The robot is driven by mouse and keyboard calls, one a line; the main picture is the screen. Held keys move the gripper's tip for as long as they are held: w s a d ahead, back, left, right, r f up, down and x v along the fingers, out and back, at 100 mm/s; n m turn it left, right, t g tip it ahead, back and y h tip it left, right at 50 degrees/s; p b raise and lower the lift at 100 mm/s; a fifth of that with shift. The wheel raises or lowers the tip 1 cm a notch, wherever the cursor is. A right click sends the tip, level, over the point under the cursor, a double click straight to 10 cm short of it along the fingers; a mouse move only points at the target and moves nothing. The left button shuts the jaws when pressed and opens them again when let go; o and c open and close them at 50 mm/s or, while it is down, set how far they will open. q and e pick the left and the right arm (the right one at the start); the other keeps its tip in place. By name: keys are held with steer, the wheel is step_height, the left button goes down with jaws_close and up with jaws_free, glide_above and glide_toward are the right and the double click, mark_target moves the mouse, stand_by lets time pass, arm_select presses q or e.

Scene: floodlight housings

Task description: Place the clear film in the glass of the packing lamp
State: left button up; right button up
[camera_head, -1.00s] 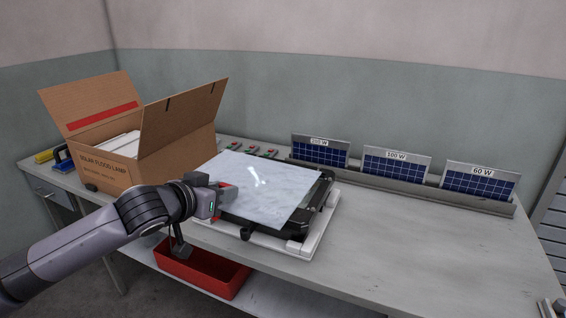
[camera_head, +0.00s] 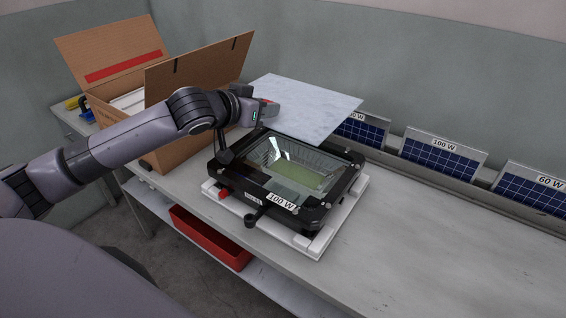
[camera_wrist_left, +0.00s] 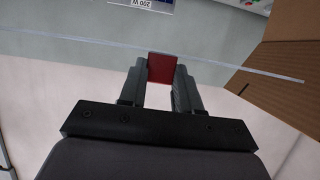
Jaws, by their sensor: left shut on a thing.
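The clear film (camera_head: 308,104) is a thin, pale, see-through sheet, held roughly level above and behind the lamp. My left gripper (camera_head: 266,107) is shut on its left edge. In the left wrist view the film (camera_wrist_left: 225,69) shows nearly edge-on as a thin line across the fingers, with a red pad at the left gripper's tips (camera_wrist_left: 162,68). The packing lamp (camera_head: 262,199) is a black housing with a glass front facing up, labelled 100 W, lying on a white stand. The glass (camera_head: 300,174) is uncovered, with a greenish inside showing through. My right gripper is out of view.
An open cardboard box (camera_head: 185,148) stands left of the lamp, its flap close to my left arm. A rack (camera_head: 400,176) of labelled solar panels runs along the back. A red bin (camera_head: 208,238) sits below the bench. The bench right of the lamp is clear.

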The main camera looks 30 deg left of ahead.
mark_target(266, 184)
arm_select(q)
step_height(266, 184, down, 19)
steer(key=shift+s+r, duration=0.1)
stand_by(0.4)
steer(key=shift+f, duration=0.2)
steer(key=o, duration=1)
steer(key=shift+s+r, duration=0.1)
steer(key=shift+r, duration=0.15)
steer(key=d+v, duration=0.1)
steer(key=v, duration=1.1)
steer(key=s+d+f+g, duration=0.1)
steer(key=s+d+f, duration=0.3)
steer(key=s+f, duration=0.1)
steer(key=s+d+f+m+g, duration=0.1)
steer(key=s+d+f, duration=0.4)
steer(key=f, duration=0.3)
steer(key=s+d+f+g+h, duration=0.1)
steer(key=s+d+f, duration=0.4)
steer(key=f, duration=0.1)
steer(key=shift+f+m, duration=0.3)
